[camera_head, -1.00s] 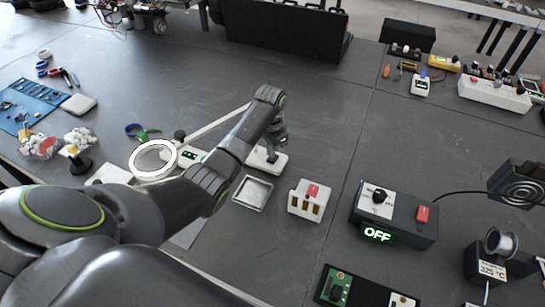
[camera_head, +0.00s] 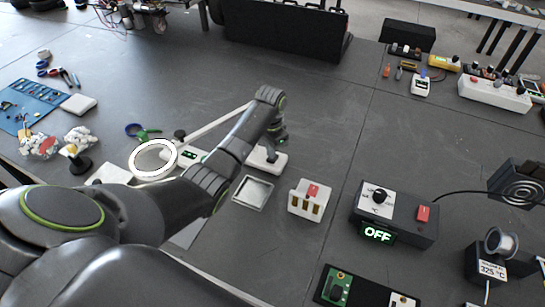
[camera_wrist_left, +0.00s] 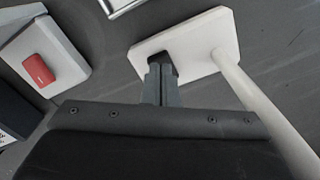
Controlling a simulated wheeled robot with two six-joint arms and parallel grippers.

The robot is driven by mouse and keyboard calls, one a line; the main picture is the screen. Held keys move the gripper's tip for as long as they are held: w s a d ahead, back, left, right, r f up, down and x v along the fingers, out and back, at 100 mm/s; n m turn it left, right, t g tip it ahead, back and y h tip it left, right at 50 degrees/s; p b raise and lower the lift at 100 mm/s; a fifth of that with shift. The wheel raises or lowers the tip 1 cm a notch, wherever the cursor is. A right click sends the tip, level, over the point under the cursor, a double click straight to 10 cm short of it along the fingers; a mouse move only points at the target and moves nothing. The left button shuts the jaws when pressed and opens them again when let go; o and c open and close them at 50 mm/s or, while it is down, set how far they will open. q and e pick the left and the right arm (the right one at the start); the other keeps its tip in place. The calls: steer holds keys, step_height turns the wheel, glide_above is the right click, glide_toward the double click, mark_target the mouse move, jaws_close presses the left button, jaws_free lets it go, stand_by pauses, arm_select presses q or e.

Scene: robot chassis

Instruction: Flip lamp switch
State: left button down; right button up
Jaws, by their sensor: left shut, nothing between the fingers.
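The lamp is a white magnifier with a round ring head (camera_head: 153,160), a slim pale arm (camera_head: 218,125) and a flat white base (camera_head: 279,163). The ring looks bright white. In the left wrist view the base (camera_wrist_left: 207,48) lies ahead of my fingers, with a small dark switch (camera_wrist_left: 160,60) on it. My left gripper (camera_head: 270,155) is shut and empty, its fingers pointing down at the base. In the wrist view the gripper's fingertips (camera_wrist_left: 161,70) overlap the dark switch; I cannot tell whether they touch it. My right gripper is not in view.
A shallow metal tray (camera_head: 240,192) and a white box with a red switch (camera_head: 312,190) stand near the base. A dark soldering station (camera_head: 395,213) reads OFF at the right. The bench behind the lamp is mostly clear.

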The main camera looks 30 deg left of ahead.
arm_select(q)
steer(key=shift+s+f+b, duration=0.15)
steer(key=shift+f+b, duration=0.25)
steer(key=shift+f, duration=0.55)
steer(key=shift+r, duration=0.1)
stand_by(0.4)
steer(key=shift+r+p, duration=0.75)
steer(key=shift+p, duration=0.35)
step_height(320, 180, up, 5)
steer(key=p, duration=0.6)
steer(key=shift+r, duration=0.2)
steer(key=shift+f, duration=0.1)
